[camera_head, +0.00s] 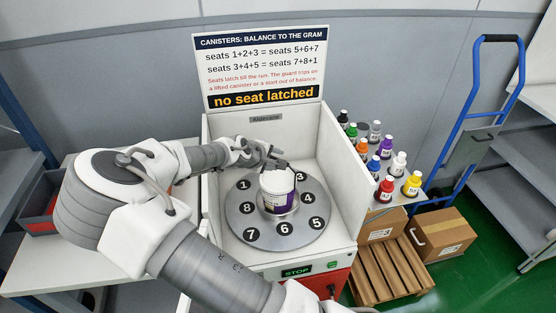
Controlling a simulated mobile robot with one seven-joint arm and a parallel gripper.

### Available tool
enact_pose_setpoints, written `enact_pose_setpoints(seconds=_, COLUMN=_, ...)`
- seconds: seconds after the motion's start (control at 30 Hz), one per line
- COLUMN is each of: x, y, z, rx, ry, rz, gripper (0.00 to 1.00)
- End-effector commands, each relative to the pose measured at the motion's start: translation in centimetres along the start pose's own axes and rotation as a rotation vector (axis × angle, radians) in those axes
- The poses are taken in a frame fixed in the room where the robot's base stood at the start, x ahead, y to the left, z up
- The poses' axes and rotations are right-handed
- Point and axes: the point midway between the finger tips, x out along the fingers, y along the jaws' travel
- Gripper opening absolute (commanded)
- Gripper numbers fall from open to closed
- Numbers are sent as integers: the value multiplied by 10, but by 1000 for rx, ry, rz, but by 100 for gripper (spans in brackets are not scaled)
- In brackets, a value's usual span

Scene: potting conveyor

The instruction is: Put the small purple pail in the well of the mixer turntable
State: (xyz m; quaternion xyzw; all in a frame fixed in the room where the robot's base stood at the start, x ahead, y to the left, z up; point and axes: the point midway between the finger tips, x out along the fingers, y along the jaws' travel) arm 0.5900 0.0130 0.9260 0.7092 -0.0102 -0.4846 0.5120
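A small white pail with a purple label (278,193) is at the middle of the grey mixer turntable (238,216), over or in its central well. I cannot tell whether its bottom is seated. It looks nearly upright. My gripper (278,164) is at the pail's top rim, on the far side, reaching in from the left. Whether its fingers are closed on the rim is too small to tell. The turntable has numbered round seats around the middle; seat 2 is hidden behind my gripper and the pail.
White walls (338,165) box in the turntable. A sign (262,65) behind reads "no seat latched". A STOP panel (296,272) is at the front. Several coloured bottles (386,147) stand at the right, near a blue hand truck (462,130) and cardboard boxes (442,235).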

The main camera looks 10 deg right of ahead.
Motion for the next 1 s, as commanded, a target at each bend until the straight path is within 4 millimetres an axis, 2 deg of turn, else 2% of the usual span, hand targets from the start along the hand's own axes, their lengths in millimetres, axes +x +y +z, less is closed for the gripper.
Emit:
enact_pose_setpoints(seconds=0.03, x=-13, y=0, z=-2, rx=-1, ry=5, rz=0, gripper=48)
enact_pose_setpoints(seconds=0.2, x=-48, y=0, z=-1, rx=-1, ry=4, rz=0, gripper=48)
enact_pose_setpoints(seconds=0.4, x=-79, y=0, z=-1, rx=-2, ry=2, rz=0, gripper=48)
enact_pose_setpoints(seconds=0.53, x=-90, y=0, z=0, rx=0, ry=2, rz=0, gripper=48)
enact_pose_setpoints(seconds=0.67, x=-92, y=-2, z=6, rx=19, ry=-9, rz=-24, gripper=48)
enact_pose_setpoints(seconds=0.87, x=-86, y=-18, z=42, rx=163, ry=-63, rz=-211, gripper=48)
enact_pose_setpoints(seconds=1.0, x=-96, y=-32, z=68, rx=300, ry=-95, rz=-388, gripper=48)
